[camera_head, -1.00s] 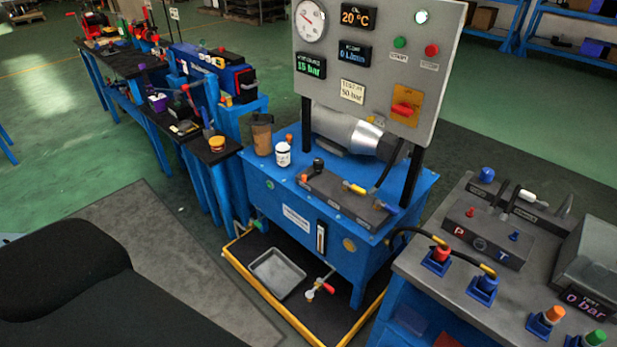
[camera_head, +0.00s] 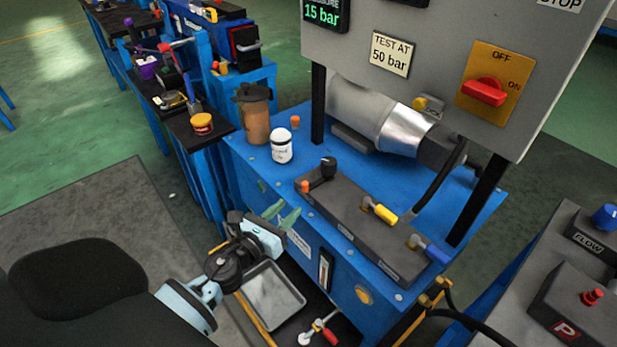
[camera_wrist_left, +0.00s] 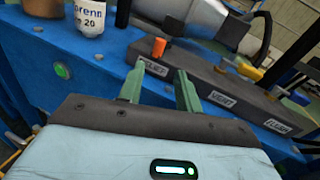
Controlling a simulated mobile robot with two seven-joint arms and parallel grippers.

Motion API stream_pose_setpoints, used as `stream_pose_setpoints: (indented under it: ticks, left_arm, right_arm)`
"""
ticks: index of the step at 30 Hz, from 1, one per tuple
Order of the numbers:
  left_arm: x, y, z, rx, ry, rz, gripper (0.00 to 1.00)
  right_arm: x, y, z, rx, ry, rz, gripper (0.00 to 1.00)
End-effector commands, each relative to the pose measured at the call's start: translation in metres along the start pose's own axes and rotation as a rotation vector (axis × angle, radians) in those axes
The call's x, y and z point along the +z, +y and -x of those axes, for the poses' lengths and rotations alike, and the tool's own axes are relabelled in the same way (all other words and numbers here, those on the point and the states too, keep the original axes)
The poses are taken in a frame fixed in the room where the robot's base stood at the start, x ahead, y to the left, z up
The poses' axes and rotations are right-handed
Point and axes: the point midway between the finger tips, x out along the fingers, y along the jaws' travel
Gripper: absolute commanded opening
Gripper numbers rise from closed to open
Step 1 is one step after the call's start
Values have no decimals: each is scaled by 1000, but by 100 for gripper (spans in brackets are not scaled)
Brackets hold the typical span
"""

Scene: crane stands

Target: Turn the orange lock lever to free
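A small orange piece, the likely lock lever (camera_head: 305,186), stands upright at the left end of the dark valve block (camera_head: 365,225), beside a black knob (camera_head: 328,168). In the left wrist view the orange piece (camera_wrist_left: 158,47) stands above the RELIEF label, just beyond my fingertips. Its exact lever position is too small to tell. My left gripper (camera_head: 280,202) is open and empty, its green fingers in front of the block's left end and apart from the orange piece. The wrist view shows the gap between the fingers (camera_wrist_left: 161,72). My right gripper is not in view.
A yellow-handled valve (camera_head: 380,212) and a blue-handled valve (camera_head: 430,249) sit further right on the block. A white labelled jar (camera_head: 281,146), a brown container (camera_head: 254,113) and another orange cap (camera_head: 295,122) stand behind. The gauge panel (camera_head: 420,75) rises above.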

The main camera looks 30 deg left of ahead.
Motion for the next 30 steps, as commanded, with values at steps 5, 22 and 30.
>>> stream_pose_setpoints:
  ticks: [5,22,30]
  left_arm:
    - [6,3,-11,-8,-20,-118,34]
    - [9,2,-63,-8,-22,-113,34]
    - [9,1,-86,-8,-21,-113,34]
  right_arm:
    - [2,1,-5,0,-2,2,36]
    - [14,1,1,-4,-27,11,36]
    - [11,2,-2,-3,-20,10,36]
